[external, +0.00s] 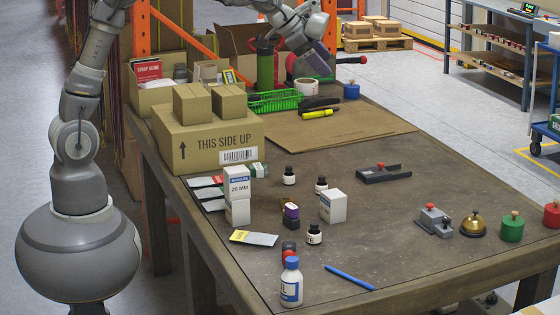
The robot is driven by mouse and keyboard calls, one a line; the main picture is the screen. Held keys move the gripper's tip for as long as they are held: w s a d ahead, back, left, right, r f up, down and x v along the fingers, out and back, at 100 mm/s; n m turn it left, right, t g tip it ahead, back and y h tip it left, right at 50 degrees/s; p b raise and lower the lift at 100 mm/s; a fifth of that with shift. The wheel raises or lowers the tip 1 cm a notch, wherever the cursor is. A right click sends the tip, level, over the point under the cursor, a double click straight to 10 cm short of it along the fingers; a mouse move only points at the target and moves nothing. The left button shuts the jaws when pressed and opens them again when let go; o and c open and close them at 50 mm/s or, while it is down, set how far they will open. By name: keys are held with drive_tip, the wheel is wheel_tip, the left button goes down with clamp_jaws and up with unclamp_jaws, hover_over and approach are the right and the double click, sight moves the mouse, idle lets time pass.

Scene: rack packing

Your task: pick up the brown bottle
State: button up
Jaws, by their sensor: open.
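No bottle shows clearly as brown. Small dark-capped bottles with white labels stand on the table: one at the back (289,177), one right of it (321,186) and one nearer (314,235). A purple-and-dark small item (291,212) stands among them; its exact kind is hard to tell. A white bottle with a blue cap (291,284) stands at the near edge. My gripper (325,74) is at the table's far end, well beyond the bottles, beside a green cylinder (265,67). It is open; its fingertips are small and partly lost against the clutter.
A large carton (205,148) with two small boxes on it stands at the left. White boxes (333,207) stand among the bottles. A blue pen (350,277), stapler-like tool (384,174), bell (473,225) and green weight (512,227) lie or stand rightward. The table's centre right is clear.

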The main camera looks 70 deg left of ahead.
wheel_tip(320, 180, down, 21)
drive_tip(key=d+m+g, duration=0.2)
drive_tip(key=m+g, duration=0.1)
drive_tip(key=g, duration=0.1)
drive_tip(key=m+g+h, duration=0.2)
hover_over(314, 223)
drive_tip(key=f, duration=0.9)
drive_tip(key=a+f, duration=0.1)
drive_tip(key=f, duration=0.4)
drive_tip(key=b+x, duration=0.1)
drive_tip(key=x, duration=0.1)
drive_tip(key=b+x, duration=0.1)
drive_tip(key=x, duration=0.2)
drive_tip(key=s+b+x, duration=0.1)
drive_tip(key=x, duration=0.1)
drive_tip(key=shift+f+b, duration=0.35)
drive_tip(key=shift+b, duration=0.05)
drive_tip(key=shift+r+g, duration=0.15)
drive_tip(key=shift+g, duration=0.15)
drive_tip(key=c, duration=1.1)
